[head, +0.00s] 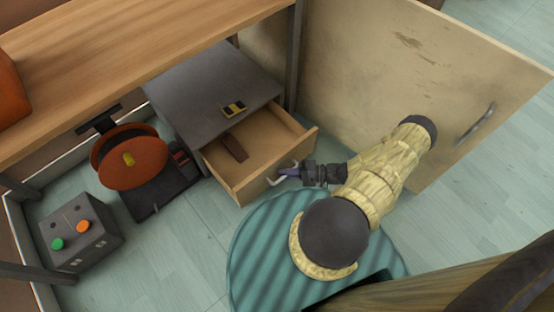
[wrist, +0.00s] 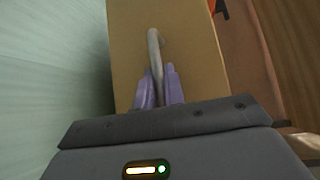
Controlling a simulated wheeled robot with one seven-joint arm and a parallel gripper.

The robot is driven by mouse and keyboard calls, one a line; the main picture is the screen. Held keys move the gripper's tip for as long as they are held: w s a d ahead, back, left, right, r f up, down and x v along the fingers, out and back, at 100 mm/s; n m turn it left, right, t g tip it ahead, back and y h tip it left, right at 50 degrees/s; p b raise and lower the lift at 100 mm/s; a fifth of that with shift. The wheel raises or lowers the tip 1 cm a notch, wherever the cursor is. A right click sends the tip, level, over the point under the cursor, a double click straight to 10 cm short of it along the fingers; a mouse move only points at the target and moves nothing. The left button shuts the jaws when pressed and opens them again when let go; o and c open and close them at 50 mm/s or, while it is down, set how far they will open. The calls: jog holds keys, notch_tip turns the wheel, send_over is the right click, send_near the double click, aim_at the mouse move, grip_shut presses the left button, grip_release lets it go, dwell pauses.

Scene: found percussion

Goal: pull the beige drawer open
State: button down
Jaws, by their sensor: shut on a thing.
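The beige drawer (head: 252,186) sticks well out of the dark grey cabinet (head: 205,85) under the wooden workbench. A flat dark brown piece (head: 235,147) lies inside it. My gripper (head: 287,174) is at the drawer's front, at its pale curved handle (head: 273,182). In the wrist view the purple fingers (wrist: 159,88) are shut around the grey handle (wrist: 154,45), with the drawer front (wrist: 190,50) behind it. The handle's lower part is hidden by the fingers and the gripper body.
A yellow-and-black item (head: 233,109) lies on the cabinet. An orange reel (head: 130,160) and a grey box with green and orange buttons (head: 80,232) stand to the left. A beige door panel (head: 400,75) with a handle stands open on the right. Floor shows front left.

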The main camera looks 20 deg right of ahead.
jog(key=shift+s+d+p, duration=0.2)
jog(key=shift+s+d, duration=0.1)
jog(key=shift+s, duration=0.6)
jog(key=shift+s+d+p, duration=0.25)
jog(key=shift+s+d, duration=0.1)
jog(key=shift+s, duration=0.55)
jog(key=shift+s+d+p, duration=0.2)
jog(key=shift+s+d, duration=0.1)
jog(key=shift+s, duration=0.6)
jog(key=c, duration=1.5)
grip_release()
